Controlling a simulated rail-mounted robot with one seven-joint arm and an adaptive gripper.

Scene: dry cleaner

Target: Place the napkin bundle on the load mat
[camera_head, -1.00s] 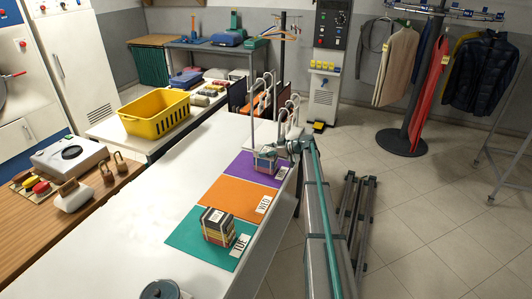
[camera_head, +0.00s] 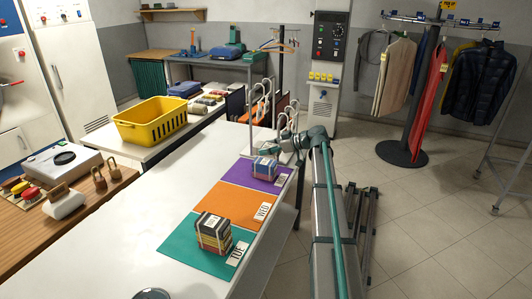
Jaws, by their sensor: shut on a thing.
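A small striped bundle (camera_head: 264,168), which looks like folded cloth, is at the purple mat (camera_head: 240,171) toward the far end of the white table. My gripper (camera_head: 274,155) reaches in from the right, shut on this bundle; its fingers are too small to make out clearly. I cannot tell whether the bundle rests on the mat or is just above it. A second, dark banded bundle (camera_head: 213,232) sits on the teal mat (camera_head: 188,250) labelled TUE. The orange mat (camera_head: 235,202) labelled WED between them is empty. No mat has a readable "load" label.
White hooks and a rack (camera_head: 262,100) stand close behind my gripper. A yellow basket (camera_head: 150,122) is at the left back. A round dark item (camera_head: 151,294) is at the table's near edge. The white table (camera_head: 110,235) is clear left of the mats.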

